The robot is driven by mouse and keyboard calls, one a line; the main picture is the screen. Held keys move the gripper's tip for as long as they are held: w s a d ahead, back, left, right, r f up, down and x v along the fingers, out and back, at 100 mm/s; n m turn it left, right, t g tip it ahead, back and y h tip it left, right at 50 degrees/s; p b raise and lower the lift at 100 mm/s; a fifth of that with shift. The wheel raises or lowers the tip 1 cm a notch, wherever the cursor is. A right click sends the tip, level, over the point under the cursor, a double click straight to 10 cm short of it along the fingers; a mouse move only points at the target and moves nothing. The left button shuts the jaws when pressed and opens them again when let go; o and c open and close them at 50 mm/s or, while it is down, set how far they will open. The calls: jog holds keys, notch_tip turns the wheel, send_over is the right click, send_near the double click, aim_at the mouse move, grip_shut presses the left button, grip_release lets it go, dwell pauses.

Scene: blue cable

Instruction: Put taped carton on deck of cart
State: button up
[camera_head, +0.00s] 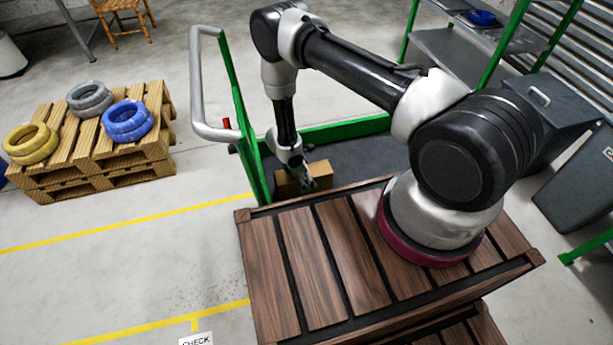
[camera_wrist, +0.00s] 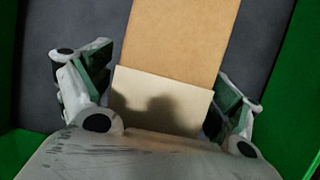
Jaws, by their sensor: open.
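The taped carton (camera_head: 289,187) is a small brown box within the green-framed cart, over its dark grey deck (camera_head: 352,154). It looks set down on the deck, though its base is partly hidden by the wooden slatted top in front. My gripper (camera_head: 297,170) points down over the carton. In the wrist view the brown carton (camera_wrist: 180,40) with its paler tape band (camera_wrist: 160,100) lies between the two fingers of my open gripper (camera_wrist: 163,92). There is a gap at the left finger; contact at the right finger cannot be told. The grey deck (camera_wrist: 75,25) shows on both sides.
The cart's green rail (camera_head: 345,131) and grey handle (camera_head: 196,85) rise beside my arm. The wooden slatted top (camera_head: 300,270) is close in front. A pallet (camera_head: 95,170) with yellow, grey and blue coils stands left. Green-posted shelving (camera_head: 450,50) is behind right.

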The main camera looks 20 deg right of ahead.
jog(key=v, duration=1.2)
jog(key=shift+r, duration=0.1)
jog(key=w+d+r+m+t, duration=0.1)
jog(key=w+d+r+m, duration=0.15)
jog(key=r, duration=0.75)
jog(key=w+d+r+m, duration=0.2)
jog(key=w+d+r, duration=0.15)
jog(key=r, duration=0.75)
jog(key=s+d+r+m, duration=0.1)
jog(key=d+r+m, duration=0.15)
jog(key=r, duration=0.65)
jog(key=s+d+r+m, duration=0.2)
jog(key=d+r, duration=0.2)
jog(key=r, duration=0.4)
jog(key=s+d+r+m+t+y, duration=0.15)
jog(key=s+d+r+m, duration=0.45)
jog(key=s+r, duration=0.85)
jog(key=s+r+m+t+y, duration=0.1)
jog(key=s+r, duration=0.1)
jog(key=s, duration=0.5)
jog(key=s+d+r+m+y, duration=0.1)
jog(key=s+r+m+y, duration=0.1)
jog(key=s, duration=0.6)
jog(key=shift+d+r+t, duration=0.2)
jog(key=shift+d+t, duration=0.15)
jog(key=shift+c, duration=0.2)
